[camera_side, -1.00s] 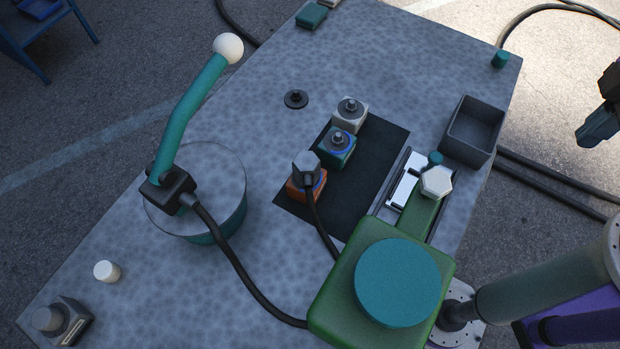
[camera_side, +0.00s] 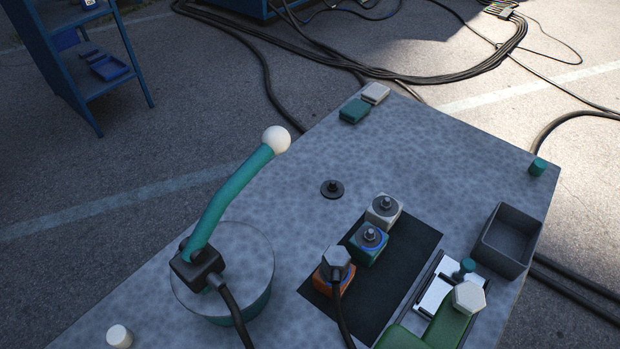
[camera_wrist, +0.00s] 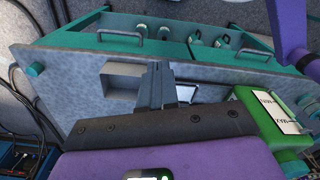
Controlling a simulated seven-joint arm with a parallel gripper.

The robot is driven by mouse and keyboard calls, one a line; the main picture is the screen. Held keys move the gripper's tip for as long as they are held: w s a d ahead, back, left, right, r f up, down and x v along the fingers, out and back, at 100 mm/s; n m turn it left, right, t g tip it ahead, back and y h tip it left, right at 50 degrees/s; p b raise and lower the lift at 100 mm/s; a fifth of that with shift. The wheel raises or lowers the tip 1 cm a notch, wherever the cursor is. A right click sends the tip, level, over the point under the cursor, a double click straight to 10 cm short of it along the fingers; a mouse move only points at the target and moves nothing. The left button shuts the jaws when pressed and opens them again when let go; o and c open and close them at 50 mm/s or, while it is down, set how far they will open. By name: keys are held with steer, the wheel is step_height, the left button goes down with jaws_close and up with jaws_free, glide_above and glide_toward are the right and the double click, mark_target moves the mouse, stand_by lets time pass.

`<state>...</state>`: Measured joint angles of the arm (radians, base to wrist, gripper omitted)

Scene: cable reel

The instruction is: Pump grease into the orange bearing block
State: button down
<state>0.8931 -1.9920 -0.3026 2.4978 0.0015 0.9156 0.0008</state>
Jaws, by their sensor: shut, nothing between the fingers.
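The orange bearing block (camera_side: 322,284) stands on the dark mat in the side view. A grey hexagonal coupler (camera_side: 336,258) sits on top of it, with a black hose running down from it. The grease pump's teal drum (camera_side: 252,306) has a grey lid and stands left of the mat. Its teal lever (camera_side: 228,200) slants up to the right and ends in a white ball (camera_side: 276,139). My gripper (camera_wrist: 156,72) shows only in the wrist view, shut and empty, in front of the table. The pump and bearing block are not discernible in the wrist view.
A teal block (camera_side: 368,246) and a white block (camera_side: 383,211) stand behind the orange one. An open grey bin (camera_side: 508,240) is at the right edge. The far left tabletop is mostly clear.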

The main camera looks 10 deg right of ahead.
steer(key=w+a+r, duration=0.4)
steer(key=w+a, duration=0.1)
steer(key=a, duration=0.3)
steer(key=w+a+r+m+t+y, duration=0.1)
steer(key=w+a+r, duration=0.35)
steer(key=a, duration=0.35)
steer(key=w+a+r, duration=0.4)
steer(key=w+a, duration=0.2)
steer(key=a, duration=0.2)
step_height(320, 180, up, 10)
steer(key=m+t+y, duration=0.1)
steer(key=m+t, duration=0.1)
steer(key=m, duration=0.1)
glide_above(278, 130)
steer(key=s+d, duration=0.4)
steer(key=shift+s+a+f, duration=0.1)
steer(key=shift+a+f, duration=0.1)
steer(key=shift+a, duration=0.05)
steer(key=shift+f, duration=0.1)
steer(key=x, duration=1.3)
steer(key=shift+s+a+f, duration=0.1)
steer(key=shift+s+f, duration=0.05)
steer(key=shift+f, duration=0.3)
steer(key=shift+f+y, duration=0.1)
steer(key=shift+y, duration=0.2)
